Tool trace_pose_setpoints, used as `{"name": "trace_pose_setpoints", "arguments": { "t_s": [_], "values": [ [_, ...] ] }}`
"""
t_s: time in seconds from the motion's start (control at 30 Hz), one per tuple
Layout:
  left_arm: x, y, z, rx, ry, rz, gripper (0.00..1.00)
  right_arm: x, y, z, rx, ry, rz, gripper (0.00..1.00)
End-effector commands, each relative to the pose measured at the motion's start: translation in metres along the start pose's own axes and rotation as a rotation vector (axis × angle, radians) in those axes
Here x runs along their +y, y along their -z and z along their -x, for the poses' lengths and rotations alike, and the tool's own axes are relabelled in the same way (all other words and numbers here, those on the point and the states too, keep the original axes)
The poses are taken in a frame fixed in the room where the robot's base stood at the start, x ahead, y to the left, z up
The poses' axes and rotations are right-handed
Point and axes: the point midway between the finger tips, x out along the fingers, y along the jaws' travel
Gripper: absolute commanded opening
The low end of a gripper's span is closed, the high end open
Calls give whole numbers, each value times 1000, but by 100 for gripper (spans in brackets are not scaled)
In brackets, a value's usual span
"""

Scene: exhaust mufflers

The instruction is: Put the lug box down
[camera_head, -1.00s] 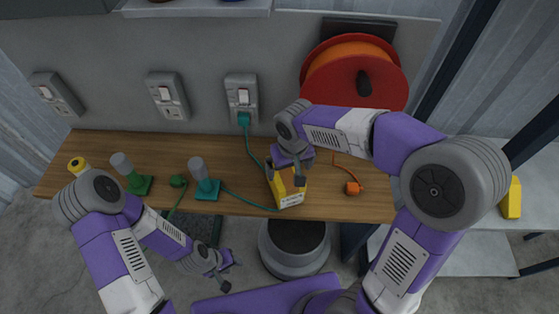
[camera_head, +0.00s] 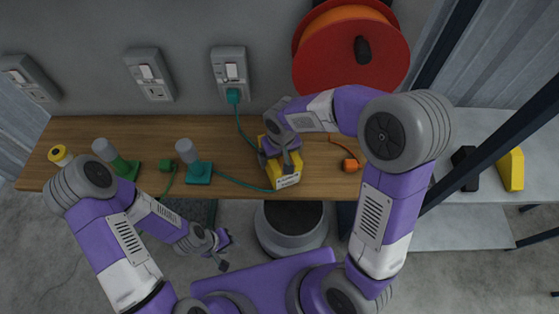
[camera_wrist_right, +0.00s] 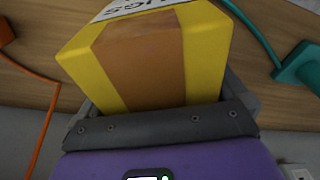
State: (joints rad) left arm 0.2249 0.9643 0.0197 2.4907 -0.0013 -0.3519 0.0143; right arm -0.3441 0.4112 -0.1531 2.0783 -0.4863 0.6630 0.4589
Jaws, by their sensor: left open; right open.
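The lug box (camera_head: 287,180) is a yellow box with a brown stripe and a white lettered label, sitting on the wooden bench near its front edge. My right gripper (camera_head: 279,162) is over the box with its jaws open. In the right wrist view the box (camera_wrist_right: 150,62) lies between the open fingers, close in front of the palm; I cannot tell whether a finger touches it. My left gripper (camera_head: 224,252) is open and empty, low in front of the bench.
Teal (camera_head: 198,170) and green (camera_head: 125,165) devices stand left on the wooden bench (camera_head: 230,140). A teal cable runs from a wall socket (camera_head: 230,70) beside the box. An orange block (camera_head: 350,165) lies right. A red reel (camera_head: 350,50) stands behind.

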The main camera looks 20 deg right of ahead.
Motion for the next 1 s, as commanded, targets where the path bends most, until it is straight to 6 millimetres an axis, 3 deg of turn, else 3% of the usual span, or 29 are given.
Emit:
{"name": "trace_pose_setpoints", "arguments": {
  "t_s": [0.1,0.33,0.83,1.0],
  "values": [
    [-1,0,-3,0,0,0,43,0,0,-9,1,0,0,100],
    [-1,0,-2,0,0,0,43,0,0,-8,1,0,0,98],
    [-1,0,-2,0,0,0,43,0,1,-7,5,1,0,22],
    [-1,0,-2,0,0,0,43,0,1,-6,5,1,0,21]
  ]
}}
